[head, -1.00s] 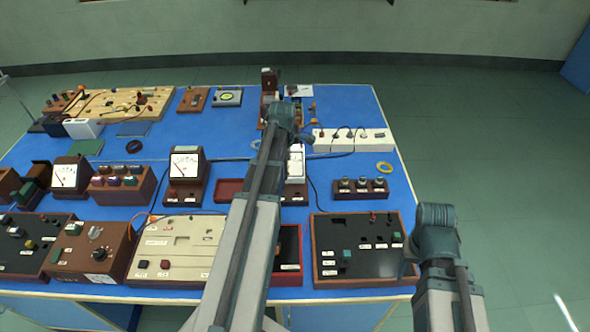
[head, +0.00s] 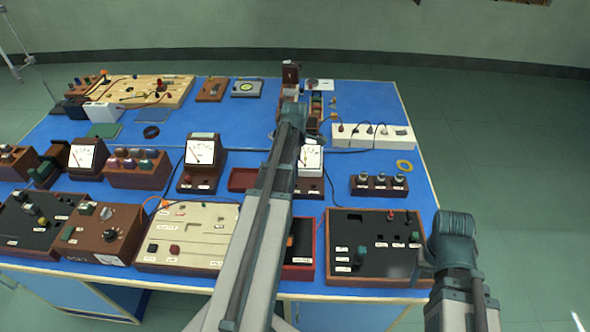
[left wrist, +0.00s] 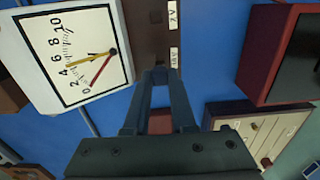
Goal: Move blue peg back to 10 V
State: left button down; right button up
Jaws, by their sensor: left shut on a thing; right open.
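A white-faced meter (head: 311,158) on a dark base stands behind my left forearm. Its dial (left wrist: 70,58) and labelled base (left wrist: 160,22) show in the left wrist view. My left gripper (left wrist: 158,76) points at that base, fingertips beside its small white labels. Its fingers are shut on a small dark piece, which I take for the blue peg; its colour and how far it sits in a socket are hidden. In the head view my left forearm covers that gripper. My right gripper (head: 424,262) is open and empty, at the right edge of a black-topped panel (head: 400,268).
Another meter (head: 201,151) stands to the left. A cream panel (head: 200,225), a red tray (head: 306,272) and a black knob block (head: 378,188) surround the working spot. A white power strip (head: 390,136) lies behind.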

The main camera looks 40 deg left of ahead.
pick_arm(q)
jog(key=shift+f+b, duration=2.1)
jog(key=shift+f, duration=0.2)
pick_arm(e)
jog(key=shift+f, duration=2.3)
pick_arm(q)
jog(key=c, duration=0.7)
grip_release()
jog(key=shift+o, duration=0.2)
jog(key=shift+r, duration=0.15)
pick_arm(e)
jog(key=shift+r, duration=0.15)
pick_arm(q)
notch_tip(320, 180, up, 14)
jog(key=p, duration=1.4)
jog(key=shift+f, duration=0.2)
pick_arm(e)
notch_tip(320, 180, up, 14)
jog(key=shift+f, duration=0.2)
